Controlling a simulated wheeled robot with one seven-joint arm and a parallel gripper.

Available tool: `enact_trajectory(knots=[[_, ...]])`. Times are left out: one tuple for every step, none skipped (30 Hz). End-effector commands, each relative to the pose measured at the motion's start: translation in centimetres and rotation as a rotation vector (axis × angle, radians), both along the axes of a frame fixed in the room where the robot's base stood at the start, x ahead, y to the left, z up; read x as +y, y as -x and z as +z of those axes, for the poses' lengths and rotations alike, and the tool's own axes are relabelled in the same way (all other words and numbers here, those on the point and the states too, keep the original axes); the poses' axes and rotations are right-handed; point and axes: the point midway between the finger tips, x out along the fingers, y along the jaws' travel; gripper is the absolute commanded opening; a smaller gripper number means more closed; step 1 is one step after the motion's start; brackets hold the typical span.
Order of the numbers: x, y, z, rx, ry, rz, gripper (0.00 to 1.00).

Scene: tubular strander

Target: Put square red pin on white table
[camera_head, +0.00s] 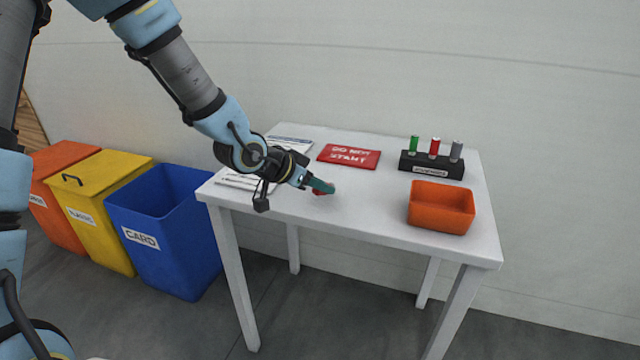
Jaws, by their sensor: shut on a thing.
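My gripper (322,187) is low over the front left part of the white table (370,214). It is shut on a small red thing, the square red pin (318,193), of which only a little shows below the fingers. The fingers hide most of it, so its shape is not clear. It is at or just above the tabletop; I cannot tell whether it touches.
A black holder (432,168) with green, red and grey pins stands at the back right. An orange bin (441,207) is at the front right. A red sign (349,156) and papers (290,144) lie behind my gripper. The table's middle is clear.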

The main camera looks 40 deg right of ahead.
Motion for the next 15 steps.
enact_trajectory(knots=[[-0.02, 0.0, -0.59, 0.0, 0.0, 0.0, 0.0], [-0.01, 0.0, -0.69, 0.0, 0.0, 0.0, 0.0], [-0.02, 0.0, -0.79, 0.0, 0.0, 0.0, 0.0], [-0.01, -0.01, -0.83, 0.0, 0.0, 0.0, 0.0], [-0.02, 0.0, -0.86, 0.0, 0.0, 0.0, 0.0], [-0.02, -0.01, -0.86, 0.0, 0.0, 0.0, 0.0], [-0.01, -0.01, -0.84, 0.0, 0.0, 0.0, 0.0], [-0.01, -0.01, -0.83, 0.0, 0.0, 0.0, 0.0], [-0.01, -0.01, -0.8, 0.0, 0.0, 0.0, 0.0], [-0.01, -0.01, -0.79, 0.0, 0.0, 0.0, 0.0], [-0.01, -0.01, -0.79, 0.0, 0.0, 0.0, 0.0], [-0.01, -0.01, -0.79, 0.0, 0.0, 0.0, 0.0], [-0.01, -0.01, -0.79, 0.0, 0.0, 0.0, 0.3], [-0.01, -0.01, -0.79, 0.0, 0.0, 0.0, 0.34], [0.0, -0.01, -0.78, 0.0, 0.0, 0.0, 0.38]])
